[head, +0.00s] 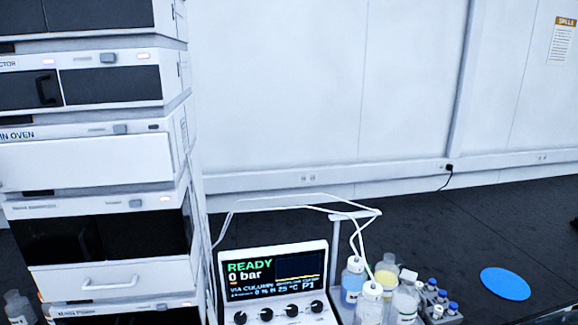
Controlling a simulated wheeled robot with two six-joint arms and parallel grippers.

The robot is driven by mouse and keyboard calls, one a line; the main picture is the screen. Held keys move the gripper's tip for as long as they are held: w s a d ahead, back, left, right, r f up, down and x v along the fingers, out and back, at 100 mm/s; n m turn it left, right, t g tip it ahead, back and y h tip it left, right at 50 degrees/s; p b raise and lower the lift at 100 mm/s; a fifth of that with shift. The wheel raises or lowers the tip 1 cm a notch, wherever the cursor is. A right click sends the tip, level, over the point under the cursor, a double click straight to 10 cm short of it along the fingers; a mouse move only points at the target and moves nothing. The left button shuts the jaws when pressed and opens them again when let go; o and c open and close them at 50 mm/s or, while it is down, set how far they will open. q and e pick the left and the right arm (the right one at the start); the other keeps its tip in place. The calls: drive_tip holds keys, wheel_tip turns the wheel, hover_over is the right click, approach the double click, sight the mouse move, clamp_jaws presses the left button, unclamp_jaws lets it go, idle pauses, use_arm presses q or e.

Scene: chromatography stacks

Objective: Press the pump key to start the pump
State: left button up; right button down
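A white control unit (325,262) stands on the dark bench at the bottom middle, right of the instrument stack. Its screen (272,277) reads READY in green and 0 bar, with smaller text and P1 below. A row of several round black controls (292,311) runs along its front under the screen. I cannot tell which part is the pump key, and the unit's lower front is cut off by the frame's bottom edge. Neither of my grippers shows in the head view.
A tall white instrument stack (85,160) fills the left. Bottles (353,282) with thin tubing stand right of the control unit, beside small blue-capped vials (452,307). A blue disc (505,284) lies on the dark bench (440,232). Bench behind the bottles is clear.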

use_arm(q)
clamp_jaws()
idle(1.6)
